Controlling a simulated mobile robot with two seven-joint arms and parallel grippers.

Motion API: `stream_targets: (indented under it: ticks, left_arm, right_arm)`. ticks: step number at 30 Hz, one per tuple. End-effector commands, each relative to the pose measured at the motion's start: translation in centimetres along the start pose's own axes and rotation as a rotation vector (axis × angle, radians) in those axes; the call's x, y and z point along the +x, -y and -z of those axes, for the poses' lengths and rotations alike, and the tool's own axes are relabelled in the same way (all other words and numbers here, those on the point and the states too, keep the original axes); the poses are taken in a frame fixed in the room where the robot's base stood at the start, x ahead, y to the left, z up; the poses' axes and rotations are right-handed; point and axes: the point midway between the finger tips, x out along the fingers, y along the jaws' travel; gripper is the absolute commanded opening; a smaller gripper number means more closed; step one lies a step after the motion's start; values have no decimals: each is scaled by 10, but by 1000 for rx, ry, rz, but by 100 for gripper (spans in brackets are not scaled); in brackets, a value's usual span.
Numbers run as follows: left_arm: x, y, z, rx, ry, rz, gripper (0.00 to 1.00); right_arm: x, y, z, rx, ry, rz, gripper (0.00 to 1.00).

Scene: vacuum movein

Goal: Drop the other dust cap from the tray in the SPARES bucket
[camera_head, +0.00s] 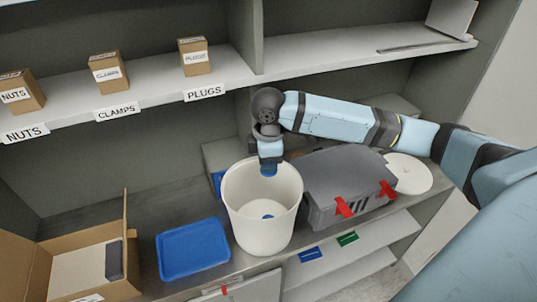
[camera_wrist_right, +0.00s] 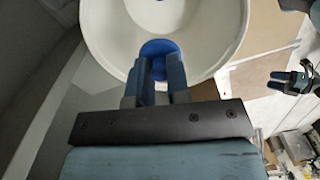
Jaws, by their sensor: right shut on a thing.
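My right gripper (camera_head: 269,168) is shut on a blue dust cap (camera_wrist_right: 160,47) and holds it over the mouth of the white bucket (camera_head: 262,238). In the head view the cap shows as a small blue patch below the fingers. Another blue cap (camera_head: 267,217) lies inside the bucket. No SPARES label is readable on it. The blue tray (camera_head: 193,248) left of the bucket looks empty. My left gripper (camera_wrist_right: 291,80) appears small at the right of the right wrist view; its jaw state is unclear.
A grey case with red latches (camera_head: 345,185) stands right of the bucket, with a white round disc (camera_head: 409,174) beyond. An open cardboard box (camera_head: 95,265) is at the left. The shelf above holds labelled NUTS, CLAMPS and PLUGS boxes (camera_head: 194,56).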

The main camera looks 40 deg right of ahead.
Motion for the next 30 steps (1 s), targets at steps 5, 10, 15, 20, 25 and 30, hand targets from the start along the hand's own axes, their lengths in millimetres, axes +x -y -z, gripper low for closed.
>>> stream_targets:
  ticks: [5, 10, 15, 20, 25, 30]
  left_arm:
    - [0, -1, 0, 0, 0, -2, 58]
    - [-1, -1, -1, -1, 2, -2, 58]
    - [-1, -2, -2, -1, 3, -2, 58]
    - [-2, -2, -2, -2, 4, -2, 58]
    - [0, -2, -4, 2, 3, -2, 58]
    - [1, -2, -3, 14, -7, -4, 58]
  right_arm:
    - [1, 0, 0, 0, -1, 0, 0]
    - [1, 0, 0, 0, -1, 0, 31]
    - [1, 0, 0, 0, -1, 0, 47]
    - [1, 0, 0, -1, -1, 0, 47]
    - [-11, -1, 1, -1, -4, -2, 47]
    - [-45, -1, 1, 0, -5, -5, 47]
